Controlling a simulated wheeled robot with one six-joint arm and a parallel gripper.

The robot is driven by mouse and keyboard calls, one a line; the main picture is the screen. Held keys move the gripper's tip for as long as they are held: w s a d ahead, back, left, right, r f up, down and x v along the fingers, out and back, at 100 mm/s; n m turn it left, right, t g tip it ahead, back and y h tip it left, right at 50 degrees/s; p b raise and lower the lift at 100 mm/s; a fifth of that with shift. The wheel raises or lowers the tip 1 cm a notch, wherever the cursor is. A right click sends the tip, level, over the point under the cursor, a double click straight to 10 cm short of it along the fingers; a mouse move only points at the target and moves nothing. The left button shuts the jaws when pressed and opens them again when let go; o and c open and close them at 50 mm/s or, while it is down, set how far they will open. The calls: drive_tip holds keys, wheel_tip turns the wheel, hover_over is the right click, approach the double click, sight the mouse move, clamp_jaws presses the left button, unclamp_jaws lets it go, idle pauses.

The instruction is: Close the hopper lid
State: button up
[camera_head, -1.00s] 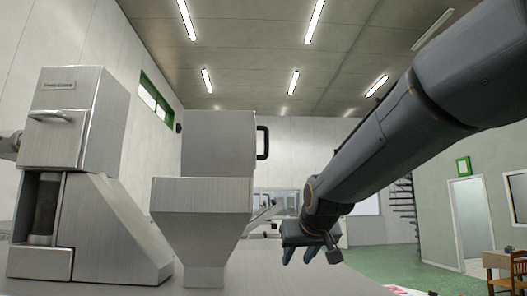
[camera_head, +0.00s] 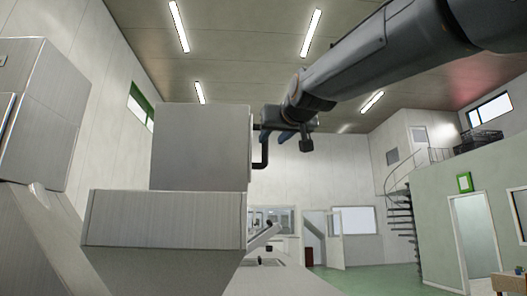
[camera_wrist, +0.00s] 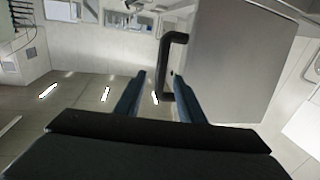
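The hopper (camera_head: 165,222) stands left of centre in the head view, a grey metal bin with a tapering lower part. Its lid (camera_head: 200,147) stands upright above it, so the hopper is open. A black bar handle (camera_head: 264,157) sticks out from the lid's right edge. The lid (camera_wrist: 230,60) fills the right of that view. Contact with the handle cannot be told.
A grey metal machine (camera_head: 40,110) stands close on the left of the hopper. A bench with small fittings (camera_head: 275,262) lies behind on the right. The space right of the hopper is clear, with a green wall (camera_head: 440,215) and spiral stairs (camera_head: 398,205) farther off.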

sight(266, 144)
drive_tip(key=w+p, duration=0.1)
drive_tip(key=w, duration=0.1)
drive_tip(key=w+a+p, duration=0.1)
drive_tip(key=w, duration=0.2)
drive_tip(key=w+p, duration=0.2)
drive_tip(key=shift+w+a, duration=0.2)
drive_tip(key=shift+a, duration=0.15)
clamp_jaws()
